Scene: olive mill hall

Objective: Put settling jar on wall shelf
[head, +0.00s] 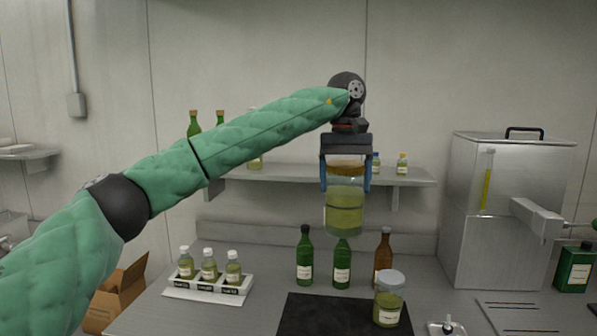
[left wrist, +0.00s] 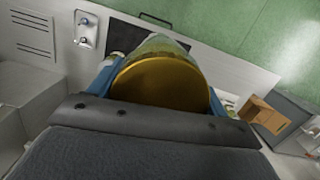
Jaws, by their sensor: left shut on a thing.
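My left gripper (head: 346,176) is shut on the settling jar (head: 344,212), a glass jar of yellow-green liquid with a gold-brown lid. The jar hangs upright in the air, in front of the wall shelf (head: 290,174) in the head view, with its base lower than the shelf board in the picture. In the left wrist view the jar's lid (left wrist: 160,82) fills the space between the blue fingers. My right gripper is not in view.
On the counter stand green bottles (head: 304,258), a brown bottle (head: 383,256), a white-lidded jar (head: 389,300) on a black mat (head: 310,316), and a white rack (head: 208,289) of sample bottles. A steel tank (head: 500,215) stands right. A cardboard box (head: 118,290) is at lower left.

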